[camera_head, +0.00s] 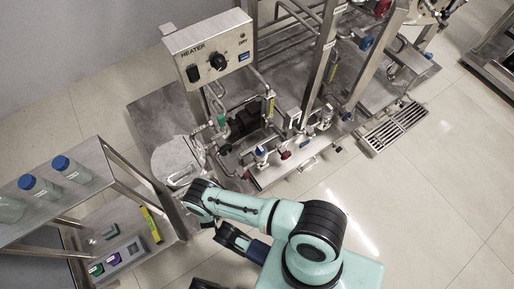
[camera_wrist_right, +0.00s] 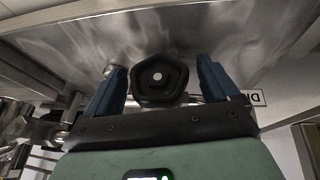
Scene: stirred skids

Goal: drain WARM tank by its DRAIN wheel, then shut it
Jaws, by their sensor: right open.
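In the right wrist view a black five-lobed wheel (camera_wrist_right: 160,82) with a pale centre faces me. My right gripper (camera_wrist_right: 161,72) is open, with one blue finger on each side of the wheel and visible gaps between. A white label (camera_wrist_right: 263,108), partly hidden by the right finger, shows only its first letters. In the head view my right gripper (camera_head: 240,241) is low beside the skid, partly behind my arm, and the wheel is hidden. A round steel tank top (camera_head: 176,158) stands left of the wrist; I cannot read a name on it. My left gripper is not seen.
A heater control box (camera_head: 209,50) stands above the skid (camera_head: 150,108), among pipes and several valves. A steel rack (camera_head: 88,190) with blue-capped bottles is close on the left. A floor grate (camera_head: 397,127) lies at right. Tiled floor is clear at lower right.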

